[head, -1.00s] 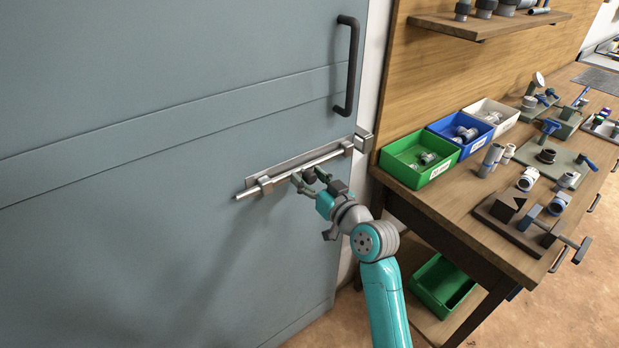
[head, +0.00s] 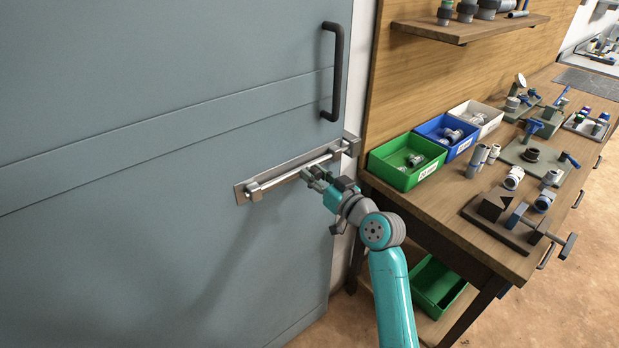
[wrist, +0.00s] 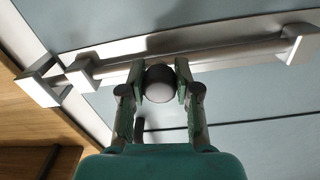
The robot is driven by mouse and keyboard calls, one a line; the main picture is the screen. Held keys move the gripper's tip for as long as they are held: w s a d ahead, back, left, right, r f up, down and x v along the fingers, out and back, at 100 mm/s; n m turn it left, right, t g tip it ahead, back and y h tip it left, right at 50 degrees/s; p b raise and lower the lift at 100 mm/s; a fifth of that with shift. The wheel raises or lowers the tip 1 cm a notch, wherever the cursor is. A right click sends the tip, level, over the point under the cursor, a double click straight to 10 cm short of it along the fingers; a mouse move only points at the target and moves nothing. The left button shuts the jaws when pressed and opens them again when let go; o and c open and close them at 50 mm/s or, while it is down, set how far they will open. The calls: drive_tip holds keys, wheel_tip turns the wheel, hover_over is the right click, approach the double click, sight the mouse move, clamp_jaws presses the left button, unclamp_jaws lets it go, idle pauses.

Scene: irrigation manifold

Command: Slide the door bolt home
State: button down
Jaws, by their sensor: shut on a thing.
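The door bolt's grey rod (head: 290,174) runs along a metal plate (head: 241,194) on the blue-grey door. It passes through a left guide (head: 254,190) and a guide near the door edge. Its right end reaches the keeper (head: 352,146) on the frame. The wrist view shows the keeper (wrist: 38,88) at left and the rod (wrist: 225,53) spanning the gap to it; how deep it sits inside is hidden. My gripper (head: 313,177) is shut on the bolt's dark round knob (wrist: 160,84), with one finger on each side.
A dark vertical handle (head: 333,72) is above the bolt. A wooden workbench (head: 440,213) with green (head: 404,181), blue and white bins stands close to the right of my arm. Another green bin (head: 436,287) is below it. The door left of the bolt is clear.

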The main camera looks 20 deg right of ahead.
drive_tip(key=shift+d, duration=0.2)
drive_tip(key=c, duration=0.8)
unclamp_jaws()
drive_tip(key=shift+w+d, duration=0.1)
drive_tip(key=v, duration=1.2)
